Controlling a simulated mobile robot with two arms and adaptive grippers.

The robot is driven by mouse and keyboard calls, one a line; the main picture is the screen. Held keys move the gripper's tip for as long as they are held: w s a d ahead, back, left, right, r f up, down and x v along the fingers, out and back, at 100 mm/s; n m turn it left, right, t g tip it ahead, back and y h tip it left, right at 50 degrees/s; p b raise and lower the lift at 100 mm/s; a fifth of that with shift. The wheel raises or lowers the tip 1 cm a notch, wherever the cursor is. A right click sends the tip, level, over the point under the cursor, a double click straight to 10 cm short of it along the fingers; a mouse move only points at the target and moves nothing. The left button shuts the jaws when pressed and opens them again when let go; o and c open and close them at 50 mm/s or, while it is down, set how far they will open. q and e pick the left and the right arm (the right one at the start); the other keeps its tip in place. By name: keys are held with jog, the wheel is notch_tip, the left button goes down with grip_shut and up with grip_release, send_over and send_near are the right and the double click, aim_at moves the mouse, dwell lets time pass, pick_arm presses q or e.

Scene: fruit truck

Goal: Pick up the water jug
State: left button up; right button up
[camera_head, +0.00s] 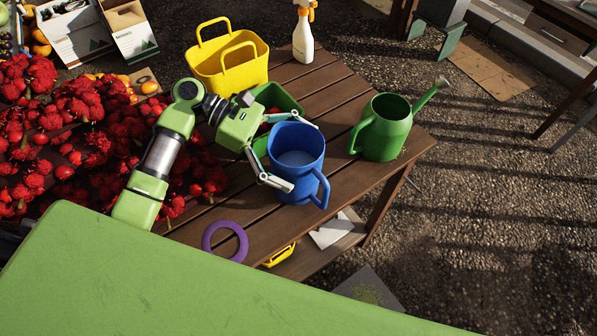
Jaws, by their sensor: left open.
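The water jug (294,150) is blue with a handle on its lower right side. It stands upright on the brown slatted wooden table (318,92). My left gripper (305,155) reaches in from the left. Its two fingers are spread, one at the jug's upper far side and one at its lower near side, so the jug stands between them. I cannot tell whether either finger touches it. My right gripper does not show.
A green watering can (382,127) stands just right of the jug. A yellow basket (228,62), a green container (277,97) and a white spray bottle (303,38) are behind. A purple ring (243,245) lies at the front. Red fruit (75,125) is heaped at left.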

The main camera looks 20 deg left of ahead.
pick_arm(q)
jog(key=c, duration=2.1)
jog(key=shift+w+r, duration=0.1)
jog(key=shift+r, duration=0.05)
jog(key=shift+c, duration=0.6)
jog(key=shift+r, duration=0.2)
